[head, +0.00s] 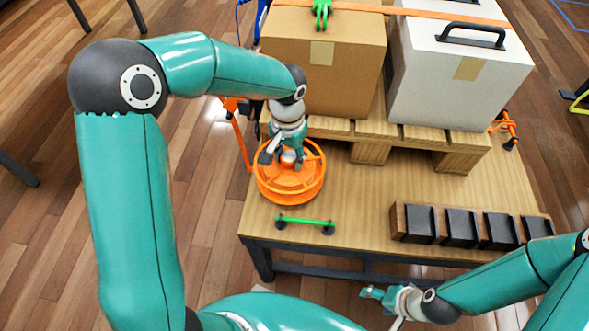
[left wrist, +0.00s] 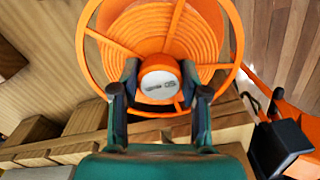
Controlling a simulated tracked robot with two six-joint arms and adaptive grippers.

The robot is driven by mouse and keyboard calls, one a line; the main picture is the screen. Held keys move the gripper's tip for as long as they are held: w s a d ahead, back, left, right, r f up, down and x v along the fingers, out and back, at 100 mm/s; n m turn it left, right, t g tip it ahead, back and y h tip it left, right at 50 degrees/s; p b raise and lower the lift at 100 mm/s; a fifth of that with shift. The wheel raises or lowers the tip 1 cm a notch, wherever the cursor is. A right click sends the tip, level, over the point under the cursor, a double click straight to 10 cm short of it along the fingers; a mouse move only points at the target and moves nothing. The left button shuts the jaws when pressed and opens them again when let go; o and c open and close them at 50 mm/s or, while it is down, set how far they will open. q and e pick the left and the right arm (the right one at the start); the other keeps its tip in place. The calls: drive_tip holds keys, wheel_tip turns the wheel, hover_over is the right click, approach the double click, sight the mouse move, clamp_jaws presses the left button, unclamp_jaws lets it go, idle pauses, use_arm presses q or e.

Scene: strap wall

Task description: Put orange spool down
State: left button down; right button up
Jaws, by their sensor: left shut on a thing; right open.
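The orange spool (head: 290,190) is a round spoked reel wound with orange strap, at the left end of the wooden table (head: 370,200). My left gripper (head: 288,158) is above it and shut on its central hub. The left wrist view shows the two dark fingers (left wrist: 158,90) on either side of the spool's hub, with the spool's rim (left wrist: 233,50) around them. I cannot tell whether the spool touches the tabletop. My right gripper (head: 376,294) is open and empty, in front of the table's near edge.
A cardboard box (head: 325,75) and a white box (head: 455,85) with a black handle stand on a wooden pallet (head: 420,137), under an orange strap (head: 440,14). A green bar (head: 304,221) lies near the front edge. A rack with black blocks (head: 470,227) stands at right. The table's middle is clear.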

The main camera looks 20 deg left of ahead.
sight(289, 167)
use_arm(q)
drive_tip(key=shift+f+b, duration=0.4)
drive_tip(key=shift+f, duration=1.7)
drive_tip(key=shift+f, duration=0.15)
drive_tip(key=c, duration=0.6)
unclamp_jaws()
